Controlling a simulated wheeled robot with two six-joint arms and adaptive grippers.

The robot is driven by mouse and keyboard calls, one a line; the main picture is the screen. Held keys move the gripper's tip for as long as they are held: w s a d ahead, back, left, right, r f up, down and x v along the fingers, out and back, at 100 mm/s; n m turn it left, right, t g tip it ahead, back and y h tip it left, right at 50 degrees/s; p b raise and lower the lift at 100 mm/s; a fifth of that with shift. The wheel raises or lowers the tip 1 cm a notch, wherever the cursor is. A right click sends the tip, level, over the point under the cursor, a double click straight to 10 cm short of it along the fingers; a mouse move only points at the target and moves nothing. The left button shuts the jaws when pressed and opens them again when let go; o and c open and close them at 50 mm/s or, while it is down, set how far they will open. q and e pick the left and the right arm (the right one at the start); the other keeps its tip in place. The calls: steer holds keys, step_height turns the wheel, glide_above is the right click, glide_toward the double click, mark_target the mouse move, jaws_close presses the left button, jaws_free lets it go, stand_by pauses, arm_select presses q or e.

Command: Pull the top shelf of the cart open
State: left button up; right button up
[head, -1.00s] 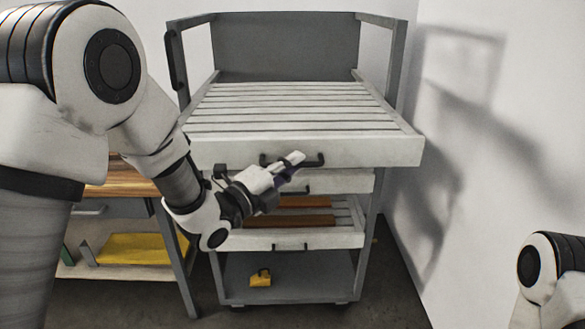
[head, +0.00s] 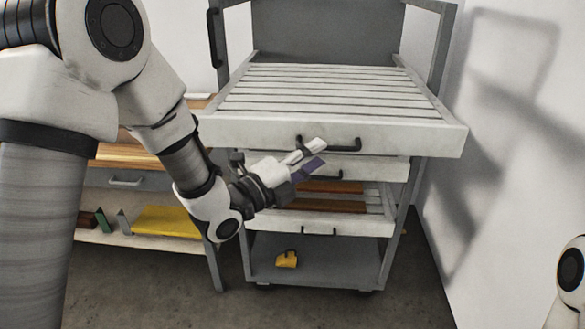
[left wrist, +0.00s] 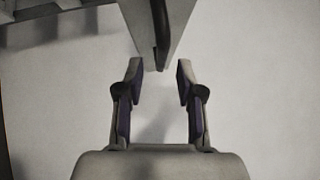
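The grey cart (head: 320,35) stands ahead in the head view. Its top shelf (head: 415,138), slatted and pale, sticks out forward past the shelves below. A dark bar handle (head: 345,147) is on its front. My left gripper (head: 318,156) is at the left part of this handle, its two fingers apart. In the left wrist view, the left gripper (left wrist: 159,72) is open, and the dark handle (left wrist: 160,25) and shelf front lie just beyond and between the fingertips. Nothing is clearly gripped. My right arm shows only at the lower right edge; its gripper is out of view.
Lower shelves (head: 375,168) with dark handles sit under the top one, one holding brown pieces (head: 325,206). A yellow object (head: 287,259) lies on the cart's bottom. A wooden-topped bench (head: 125,155) stands left. A white wall (head: 500,190) is close on the right.

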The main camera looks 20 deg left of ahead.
arm_select(q)
steer(key=r+v, duration=0.1)
steer(key=v, duration=0.6)
steer(key=shift+s+a+f, duration=0.2)
steer(key=shift+s+f, duration=0.05)
steer(key=shift+f, duration=0.25)
steer(key=s+d+f+n+g+y+p, duration=0.1)
steer(key=s+f+g+y+p, duration=0.15)
steer(key=f, duration=0.85)
steer(key=s+d+f+n+g+y+p, duration=0.1)
steer(key=s+f+n+g+p, duration=0.2)
steer(key=f, duration=0.8)
steer(key=s+a+f+n+g+y, duration=0.3)
steer(key=s+f+n+g, duration=0.2)
steer(key=s+f+n, duration=0.3)
steer(key=s+a+f+n+g+y, duration=0.3)
steer(key=s+f+n+g, duration=0.3)
steer(key=s+n, duration=0.6)
step_height(320, 180, down, 2)
steer(key=shift+s+a+f+n+p, duration=0.1)
steer(key=shift+s+a+n+p, duration=0.3)
steer(key=shift+n, duration=0.5)
